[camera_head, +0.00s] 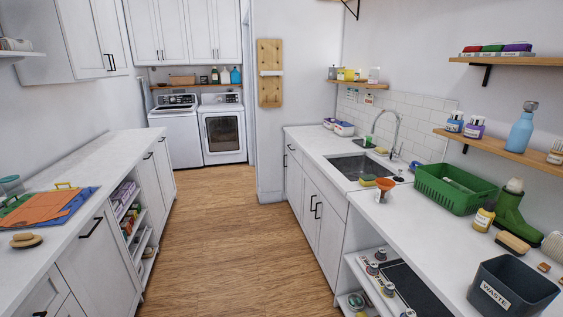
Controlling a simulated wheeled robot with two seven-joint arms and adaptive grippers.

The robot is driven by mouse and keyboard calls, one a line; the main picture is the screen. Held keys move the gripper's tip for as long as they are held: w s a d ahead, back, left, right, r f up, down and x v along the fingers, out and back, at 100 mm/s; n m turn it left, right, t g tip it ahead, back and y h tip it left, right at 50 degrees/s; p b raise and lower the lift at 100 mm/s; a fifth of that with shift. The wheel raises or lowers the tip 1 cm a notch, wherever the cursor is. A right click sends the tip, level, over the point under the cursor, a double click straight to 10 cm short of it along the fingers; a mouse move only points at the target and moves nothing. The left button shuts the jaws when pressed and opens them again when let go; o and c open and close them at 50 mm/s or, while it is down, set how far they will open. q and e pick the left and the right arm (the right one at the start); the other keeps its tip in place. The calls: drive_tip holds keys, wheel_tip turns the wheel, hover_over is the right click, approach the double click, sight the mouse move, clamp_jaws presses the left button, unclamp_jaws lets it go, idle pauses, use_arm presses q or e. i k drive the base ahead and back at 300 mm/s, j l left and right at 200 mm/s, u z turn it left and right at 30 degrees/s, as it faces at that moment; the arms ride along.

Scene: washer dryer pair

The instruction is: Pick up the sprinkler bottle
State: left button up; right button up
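I cannot tell for certain which item is the sprinkler bottle. A small white item with a wide orange top (384,189) stands on the right counter, just in front of the sink. A blue bottle with a grey cap (521,129) stands upright on the lower right wall shelf. Neither of my grippers shows in the head view.
The right counter (413,232) also holds a green basket (428,184), a green boot (511,207), a brush and a dark waste bin (513,288). A sink (356,166) lies farther back. The wooden floor (213,235) between the counters is clear.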

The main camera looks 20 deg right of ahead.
sight(518, 140)
drive_tip(key=i, duration=1.55)
drive_tip(key=z, duration=3.9)
